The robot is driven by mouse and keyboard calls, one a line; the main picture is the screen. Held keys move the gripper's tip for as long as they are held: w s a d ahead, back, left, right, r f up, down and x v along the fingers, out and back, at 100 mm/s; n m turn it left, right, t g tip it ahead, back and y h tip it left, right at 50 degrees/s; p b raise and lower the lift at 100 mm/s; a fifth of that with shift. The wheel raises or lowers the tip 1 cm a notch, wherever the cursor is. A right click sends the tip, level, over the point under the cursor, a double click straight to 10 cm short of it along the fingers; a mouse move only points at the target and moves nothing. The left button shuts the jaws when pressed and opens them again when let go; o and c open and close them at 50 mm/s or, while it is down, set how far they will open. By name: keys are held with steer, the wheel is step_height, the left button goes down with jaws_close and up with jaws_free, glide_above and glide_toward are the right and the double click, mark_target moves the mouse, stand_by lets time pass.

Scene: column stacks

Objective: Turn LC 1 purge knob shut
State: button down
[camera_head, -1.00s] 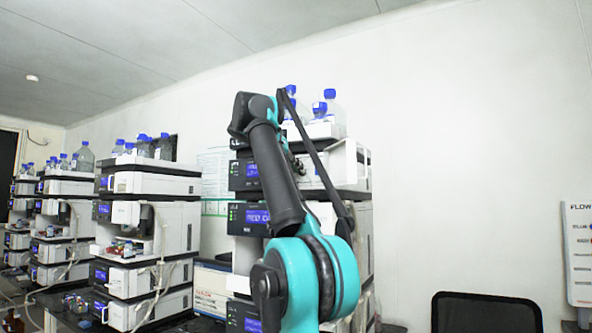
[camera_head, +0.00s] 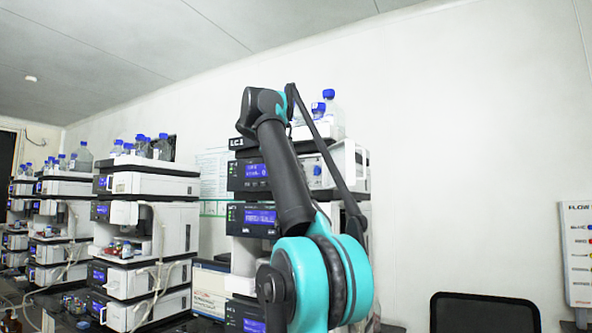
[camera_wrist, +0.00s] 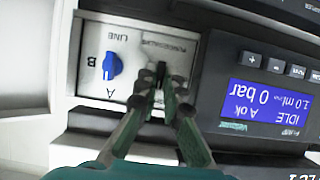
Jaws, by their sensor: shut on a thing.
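The LC 1 stack (camera_head: 250,219) stands in the middle of the head view, partly behind my arm. In the wrist view, which is upside down, its pale valve panel (camera_wrist: 91,45) carries a blue selector knob (camera_wrist: 112,67) beside the letters A and B. To the right of it, my gripper (camera_wrist: 159,80) reaches the panel with its fingertips close together. They are shut on a small dark knob, which I take for the purge knob; the fingers mostly hide it, so its angle cannot be told. The gripper is hidden in the head view.
A lit pump display (camera_wrist: 265,105) reads IDLE and 0 bar, right of the gripper. Blue-capped bottles (camera_head: 329,107) stand on the LC 1 stack. Another stack (camera_head: 150,235) is at the left, and a black chair (camera_head: 486,313) is at the lower right.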

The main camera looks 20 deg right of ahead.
steer(key=c, duration=1.7)
jaws_free()
steer(key=v, duration=1.2)
steer(key=shift+f, duration=0.1)
